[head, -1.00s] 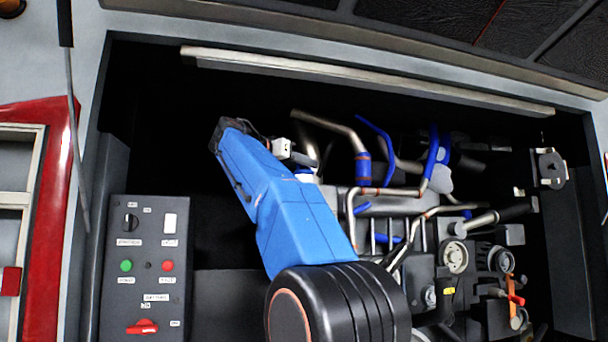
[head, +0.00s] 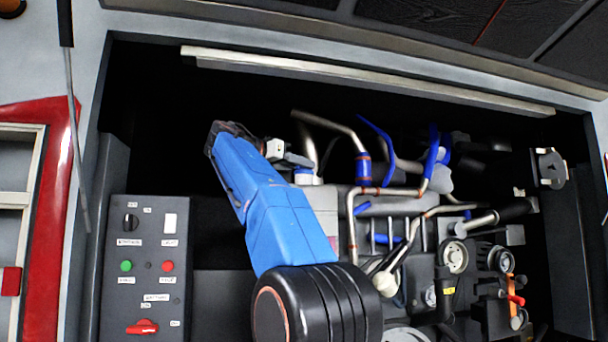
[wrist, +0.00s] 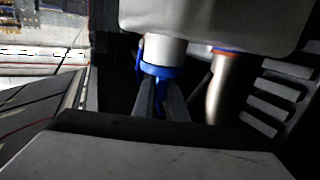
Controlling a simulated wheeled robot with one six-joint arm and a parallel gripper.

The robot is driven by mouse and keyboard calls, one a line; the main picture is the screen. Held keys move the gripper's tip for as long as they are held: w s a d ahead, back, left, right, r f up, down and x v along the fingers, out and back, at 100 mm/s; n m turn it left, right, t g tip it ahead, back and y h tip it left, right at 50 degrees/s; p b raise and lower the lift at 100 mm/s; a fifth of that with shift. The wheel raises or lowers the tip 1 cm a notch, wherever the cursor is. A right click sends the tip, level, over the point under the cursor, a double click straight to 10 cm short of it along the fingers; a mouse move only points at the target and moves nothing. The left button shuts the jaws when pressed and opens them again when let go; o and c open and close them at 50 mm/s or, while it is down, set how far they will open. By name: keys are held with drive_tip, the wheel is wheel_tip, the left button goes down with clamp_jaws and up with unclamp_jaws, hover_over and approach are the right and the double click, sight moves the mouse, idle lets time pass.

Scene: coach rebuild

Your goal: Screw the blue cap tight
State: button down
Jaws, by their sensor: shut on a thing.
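The blue cap (wrist: 158,71) sits at the end of a short white neck (wrist: 165,50) below a pale tank (wrist: 215,22) in the wrist view. My gripper (wrist: 161,90) has its two dark fingers on either side of the cap, with some blue showing between them, and is shut on it. In the head view the cap (head: 304,171) shows as a small blue band on the white neck (head: 309,181), just right of my blue arm. My gripper (head: 298,160) reaches it from the upper left. Whether the cap is seated fully cannot be seen.
A metal pipe with a blue and orange collar (head: 363,168) stands just right of the cap. More pipes, blue hoses and engine parts fill the bay's right side. A control panel (head: 145,260) is at lower left. The bay's upper left is dark and looks empty.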

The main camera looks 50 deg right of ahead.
drive_tip(key=shift+m+g+y, duration=0.8)
drive_tip(key=shift+m+g, duration=1.3)
drive_tip(key=shift+g, duration=0.8)
drive_tip(key=c, duration=1.7)
unclamp_jaws()
drive_tip(key=shift+o, duration=0.7)
drive_tip(key=shift+o, duration=1.3)
drive_tip(key=shift+w, duration=0.1)
drive_tip(key=v, duration=0.9)
drive_tip(key=shift+w+a, duration=0.15)
drive_tip(key=shift+a, duration=0.25)
